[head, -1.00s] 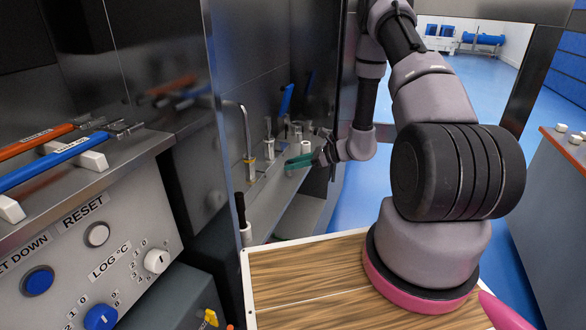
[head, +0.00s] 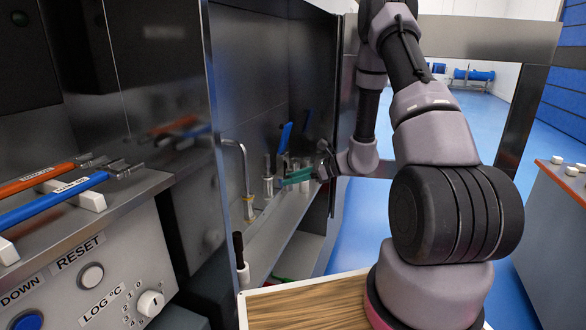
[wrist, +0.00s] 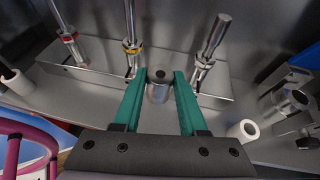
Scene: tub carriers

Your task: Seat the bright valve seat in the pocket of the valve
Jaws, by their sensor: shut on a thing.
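The bright valve seat (wrist: 159,90) appears in the wrist view as a short shiny metal cylinder with a dark hole in its top. My gripper (wrist: 160,78) has its two green fingers shut on its sides. The seat looks upright; whether its bottom touches the shelf is unclear. A valve with a yellow collar (wrist: 132,47) stands just behind and left of it. No pocket can be made out clearly. In the head view my gripper (head: 296,177) is over the shelf inside the metal enclosure, and the seat is too small to tell apart there.
Other upright posts stand close by: one with a red collar (wrist: 69,37) and a plain-looking one (wrist: 211,45). A metal fitting (wrist: 285,103) is at far right. A wooden tabletop (head: 295,308) lies below my arm.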

